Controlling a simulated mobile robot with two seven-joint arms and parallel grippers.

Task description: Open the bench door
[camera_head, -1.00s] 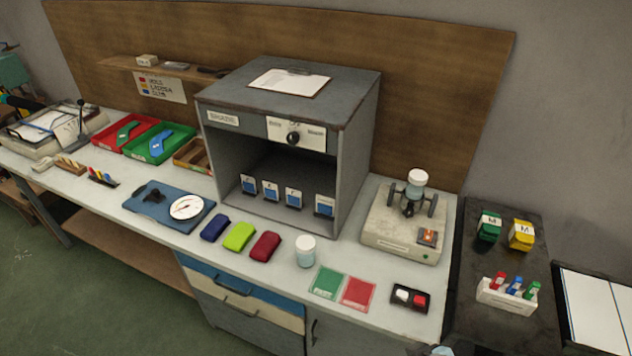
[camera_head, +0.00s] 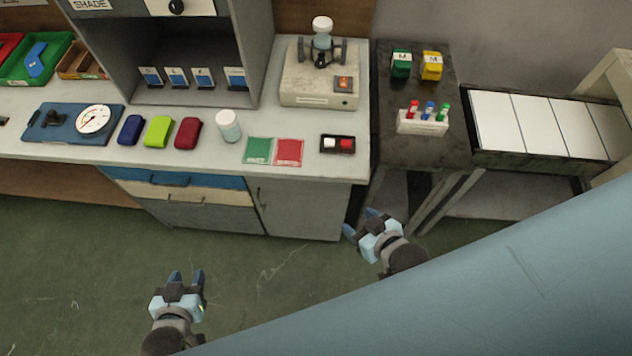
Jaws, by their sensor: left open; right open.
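The bench door (camera_head: 305,211) is a grey panel under the right end of the workbench. It looks shut. Its dark upright handle (camera_head: 260,197) is near the door's left edge. My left gripper (camera_head: 187,277) is open and empty, over the floor in front of the drawers, to the lower left of the handle in the picture. My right gripper (camera_head: 361,222) is open and empty, just right of the door's right edge in the picture, apart from the handle.
Left of the door are a blue drawer (camera_head: 180,179) and a cream drawer (camera_head: 185,197). The worktop (camera_head: 195,161) above holds colored cases, a white jar and cards. A dark side table (camera_head: 440,150) stands right. The green floor (camera_head: 90,260) in front is clear.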

